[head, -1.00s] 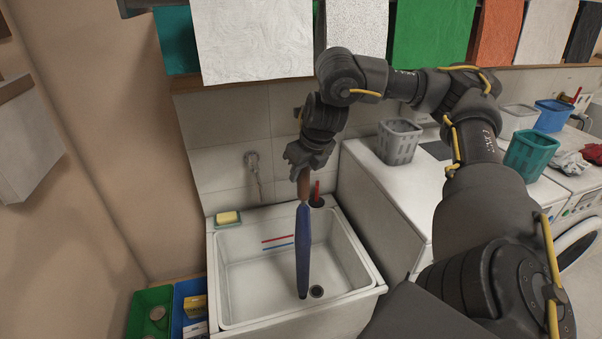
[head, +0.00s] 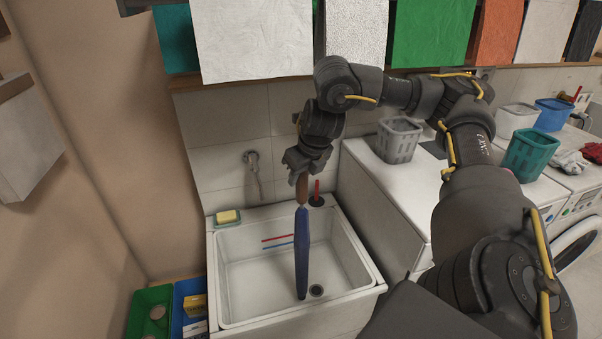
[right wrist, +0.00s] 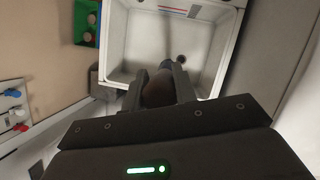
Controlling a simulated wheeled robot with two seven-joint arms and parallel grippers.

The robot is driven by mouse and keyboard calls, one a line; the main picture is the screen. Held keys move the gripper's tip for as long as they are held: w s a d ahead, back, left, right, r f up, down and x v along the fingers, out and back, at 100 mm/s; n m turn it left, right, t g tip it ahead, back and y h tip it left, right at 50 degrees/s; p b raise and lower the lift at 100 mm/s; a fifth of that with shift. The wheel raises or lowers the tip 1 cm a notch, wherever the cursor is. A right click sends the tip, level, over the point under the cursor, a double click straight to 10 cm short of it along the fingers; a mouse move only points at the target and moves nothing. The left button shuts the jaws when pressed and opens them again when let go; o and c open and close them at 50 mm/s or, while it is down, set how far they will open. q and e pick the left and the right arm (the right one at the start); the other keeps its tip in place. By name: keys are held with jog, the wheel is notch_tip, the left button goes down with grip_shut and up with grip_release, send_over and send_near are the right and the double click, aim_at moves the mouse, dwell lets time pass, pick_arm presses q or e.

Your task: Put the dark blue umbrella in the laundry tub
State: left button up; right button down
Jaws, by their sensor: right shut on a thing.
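The dark blue umbrella (head: 302,252) hangs upright, with its brown handle (head: 301,188) at the top. My right gripper (head: 300,178) is shut on the handle. In the right wrist view the handle (right wrist: 156,95) shows between the fingers (right wrist: 158,92), and most of the umbrella is hidden below it. The white laundry tub (head: 376,280) is under the gripper. The umbrella's lower end shows over the tub's inside near the drain; I cannot tell whether it touches the bottom. My left gripper is not in view.
A yellow sponge (head: 227,216) lies on the tub's back left corner. A grey basket (head: 398,141) stands on the white machine at right. Green (head: 150,312) and blue bins (head: 182,290) stand left of the tub.

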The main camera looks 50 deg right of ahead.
jog(key=shift+f, duration=0.25)
jog(key=c, duration=1.1)
grip_release()
jog(key=shift+r, duration=0.1)
jog(key=shift+w+v, duration=0.2)
jog(key=shift+v, duration=4.05)
jog(key=shift+w, duration=0.1)
